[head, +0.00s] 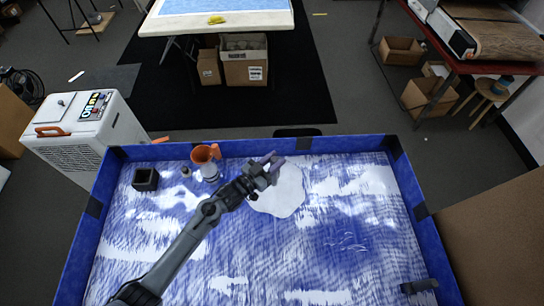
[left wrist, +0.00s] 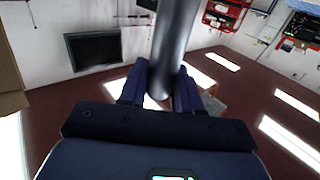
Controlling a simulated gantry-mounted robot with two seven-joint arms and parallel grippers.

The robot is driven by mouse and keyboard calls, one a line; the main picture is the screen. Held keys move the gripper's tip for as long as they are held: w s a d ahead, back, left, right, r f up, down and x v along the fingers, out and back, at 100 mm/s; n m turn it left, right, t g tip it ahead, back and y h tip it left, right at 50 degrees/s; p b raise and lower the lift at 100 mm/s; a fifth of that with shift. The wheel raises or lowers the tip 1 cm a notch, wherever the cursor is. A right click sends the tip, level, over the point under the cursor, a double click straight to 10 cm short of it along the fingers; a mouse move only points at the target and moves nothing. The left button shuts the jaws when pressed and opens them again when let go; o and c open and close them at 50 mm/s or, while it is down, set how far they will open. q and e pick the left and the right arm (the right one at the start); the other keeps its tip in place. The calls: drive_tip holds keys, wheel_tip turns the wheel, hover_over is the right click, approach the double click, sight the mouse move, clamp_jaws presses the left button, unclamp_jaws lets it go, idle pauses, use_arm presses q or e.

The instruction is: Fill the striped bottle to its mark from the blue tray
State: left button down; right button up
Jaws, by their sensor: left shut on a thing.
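The blue tray (head: 75,255) fills the lower part of the head view, its inside covered in a streaky blue-and-white pattern. My left gripper (head: 268,160) is over its far middle part, beside a pale irregular patch (head: 285,195). It is shut on a dark grey cylinder (left wrist: 177,30), which rises between its fingers (left wrist: 160,88) in the left wrist view. A small whitish container (head: 210,173) stands left of the gripper, with a smaller dark bottle-like thing (head: 186,171) beside it. I cannot tell which is the striped bottle, and no mark is readable. My right gripper is not in view.
An orange cup (head: 205,153) stands by the far rim. A black open box (head: 145,179) is at the far left of the tray. A dark short object (head: 419,286) lies near the right rim. A white machine (head: 85,130) stands outside on the left.

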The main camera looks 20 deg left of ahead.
use_arm(q)
drive_tip(key=shift+d+f, duration=0.1)
wheel_tip(320, 180, down, 5)
drive_tip(key=b, duration=0.5)
drive_tip(key=shift+f, duration=0.15)
idle(0.6)
idle(0.5)
wheel_tip(320, 180, up, 12)
drive_tip(key=p, duration=1.1)
drive_tip(key=shift+r+p, duration=1.65)
drive_tip(key=shift+r, duration=0.15)
